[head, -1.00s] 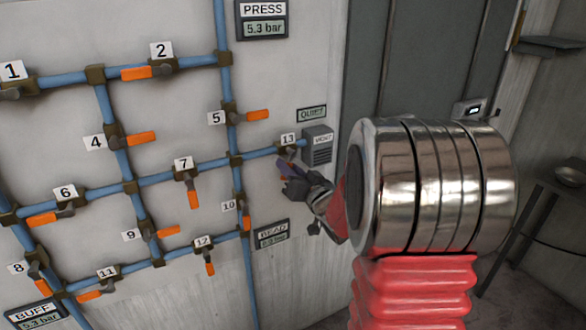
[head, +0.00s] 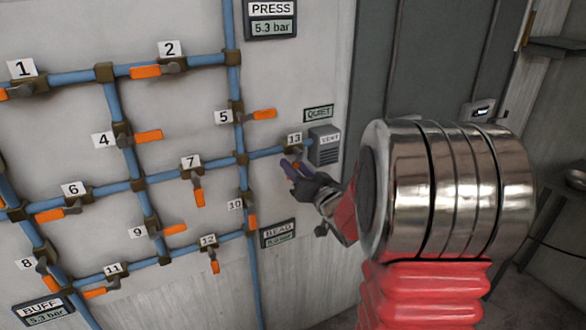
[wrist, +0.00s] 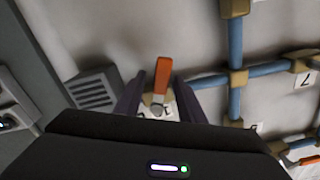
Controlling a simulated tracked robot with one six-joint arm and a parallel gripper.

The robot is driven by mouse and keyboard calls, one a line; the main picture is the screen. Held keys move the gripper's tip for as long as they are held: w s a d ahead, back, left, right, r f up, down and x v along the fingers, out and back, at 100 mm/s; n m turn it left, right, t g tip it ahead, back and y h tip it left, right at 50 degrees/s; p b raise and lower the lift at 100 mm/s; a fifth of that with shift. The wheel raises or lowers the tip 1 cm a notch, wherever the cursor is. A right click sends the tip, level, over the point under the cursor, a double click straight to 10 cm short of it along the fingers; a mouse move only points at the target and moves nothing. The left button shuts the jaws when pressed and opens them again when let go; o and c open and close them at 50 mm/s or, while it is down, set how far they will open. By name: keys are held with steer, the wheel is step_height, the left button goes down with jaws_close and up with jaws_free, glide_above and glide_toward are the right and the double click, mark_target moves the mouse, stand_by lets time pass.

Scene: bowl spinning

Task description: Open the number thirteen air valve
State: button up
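The number thirteen valve (head: 296,153) sits near the right end of a blue pipe, beside the VENT box, under its white 13 label (head: 294,139). In the wrist view its orange handle (wrist: 162,78) stands crosswise to the pipe. My gripper (head: 288,166) is at this valve, just below the pipe. In the wrist view, my gripper (wrist: 159,98) has its two dark purple fingers apart, one on each side of the handle, with a gap on both sides. The fingers hide part of the valve in the head view.
The grey VENT box (head: 324,145) is close on the right of the valve. Valve 10 (head: 247,210) and valve 7 (head: 195,180) are to the left. The QUIET sign (head: 318,113) is above and the BEAD display (head: 278,234) below. The PRESS display (head: 271,20) reads 5.3 bar.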

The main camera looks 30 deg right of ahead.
steer(key=s, duration=1.3)
steer(key=shift+a, duration=0.35)
steer(key=shift+w, duration=0.15)
steer(key=c, duration=0.5)
steer(key=shift+w+a+r+g+h, duration=0.1)
steer(key=shift+w+a+g+h, duration=0.3)
steer(key=shift+g+h, duration=0.45)
jaws_close()
steer(key=s+a+f+n+g+y, duration=0.1)
steer(key=s+a+n+g, duration=0.1)
steer(key=s+a+g, duration=0.3)
steer(key=s+a+f+n+g+y, duration=0.1)
steer(key=s+a+g, duration=0.4)
steer(key=s+a, duration=0.8)
steer(key=a+f+n, duration=0.1)
steer(key=a+n, duration=0.1)
steer(key=a, duration=0.1)
steer(key=shift+s+a+g+y, duration=0.2)
steer(key=shift+s+g+y, duration=0.15)
steer(key=shift+s, duration=0.05)
steer(key=shift+a, duration=0.1)
